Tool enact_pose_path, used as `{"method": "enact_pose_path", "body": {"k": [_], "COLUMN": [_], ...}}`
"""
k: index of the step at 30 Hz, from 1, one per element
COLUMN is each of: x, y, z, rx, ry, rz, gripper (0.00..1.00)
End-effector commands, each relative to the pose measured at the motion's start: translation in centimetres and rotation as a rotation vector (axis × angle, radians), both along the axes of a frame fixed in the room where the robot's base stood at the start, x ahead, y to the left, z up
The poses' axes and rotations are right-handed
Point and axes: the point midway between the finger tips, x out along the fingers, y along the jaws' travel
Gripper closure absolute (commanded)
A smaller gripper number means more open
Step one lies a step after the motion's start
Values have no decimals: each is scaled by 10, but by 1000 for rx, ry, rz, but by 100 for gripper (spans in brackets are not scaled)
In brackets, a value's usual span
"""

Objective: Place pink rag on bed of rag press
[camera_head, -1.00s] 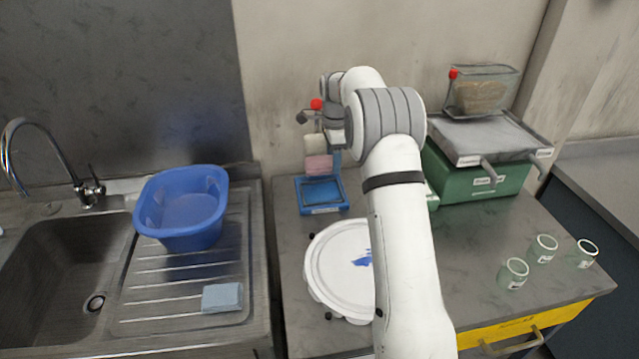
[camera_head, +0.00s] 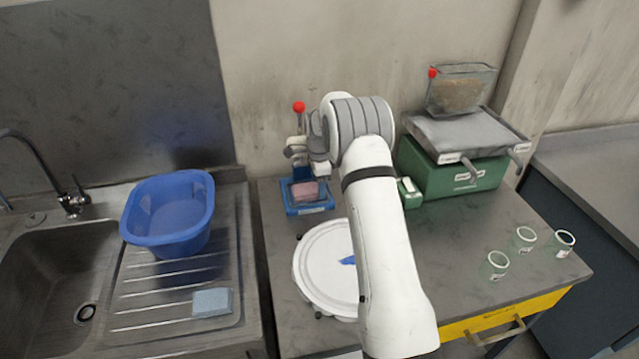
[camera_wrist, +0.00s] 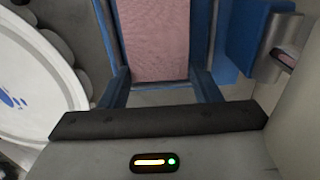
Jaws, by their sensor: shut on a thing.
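The pink rag (camera_head: 304,191) is a small block at the blue rag press (camera_head: 291,209), within the outline of its bed. Whether it rests on the bed or hangs just above it, I cannot tell. My gripper (camera_head: 312,173) is shut on the rag, low over the press; its fingers are mostly hidden by my arm. In the wrist view the rag (camera_wrist: 152,40) lies between the blue side rails of the press (camera_wrist: 112,50). The press has a red-knobbed lever (camera_head: 299,107) standing up behind.
A round white lid (camera_head: 325,265) with a blue smear stands in front of the press. A green machine (camera_head: 470,178) is at right, with several glass jars (camera_head: 497,264) in front. A blue tub (camera_head: 170,215) and blue sponge (camera_head: 212,302) sit by the sink at left.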

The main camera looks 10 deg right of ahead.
Motion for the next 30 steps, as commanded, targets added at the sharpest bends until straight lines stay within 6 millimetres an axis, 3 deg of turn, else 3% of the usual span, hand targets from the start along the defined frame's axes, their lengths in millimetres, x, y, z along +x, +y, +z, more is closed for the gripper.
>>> {"method": "enact_pose_path", "body": {"k": [4, 5, 7, 22, 30], "x": [0, 0, 0, 0, 1], "y": [0, 1, 1, 1, 2], "z": [-5, -3, -3, 5, 58], "rx": [0, 0, 0, 0, 0], "ry": [0, 0, 0, 2, -4], "rz": [1, 1, 1, 2, 2], "gripper": [68, 40, 35, 34, 34]}}
